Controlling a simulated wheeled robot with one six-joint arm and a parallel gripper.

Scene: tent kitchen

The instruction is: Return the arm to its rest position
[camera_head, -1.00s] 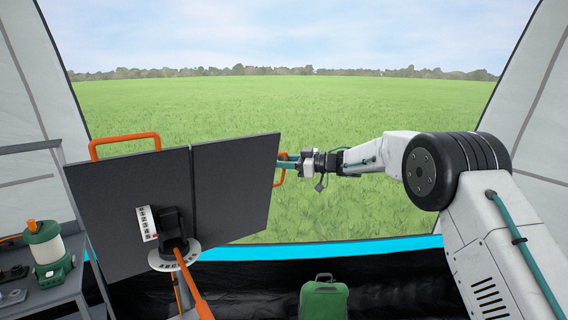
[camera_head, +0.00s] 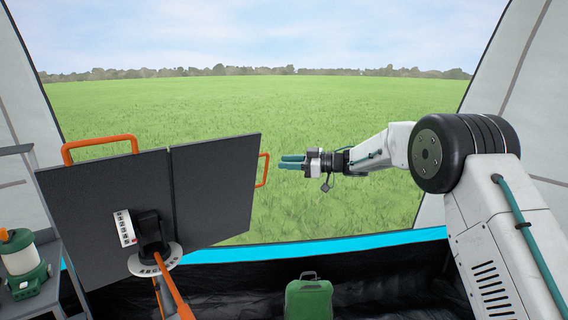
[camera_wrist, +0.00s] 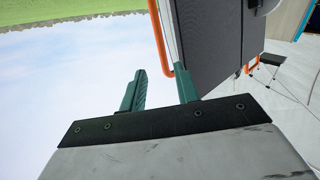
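My gripper (camera_head: 292,162) is held out level in front of the tent opening, at the right of the dark folding panel (camera_head: 216,190). Its two green fingers stand apart with nothing between them. In the wrist view the fingers (camera_wrist: 160,90) also show apart and empty. The orange handle (camera_head: 262,170) on the panel's right edge is just left of the fingertips, with a small gap in the head view. In the wrist view the orange handle (camera_wrist: 161,42) appears beside the right finger; I cannot tell the exact distance there.
A second orange handle (camera_head: 98,148) tops the panel's left half. A numbered dial (camera_head: 155,262) with a black and orange lever is in front. A green lantern (camera_head: 22,262) stands on a grey shelf at left. A green canister (camera_head: 309,298) is on the floor. Grass lies beyond.

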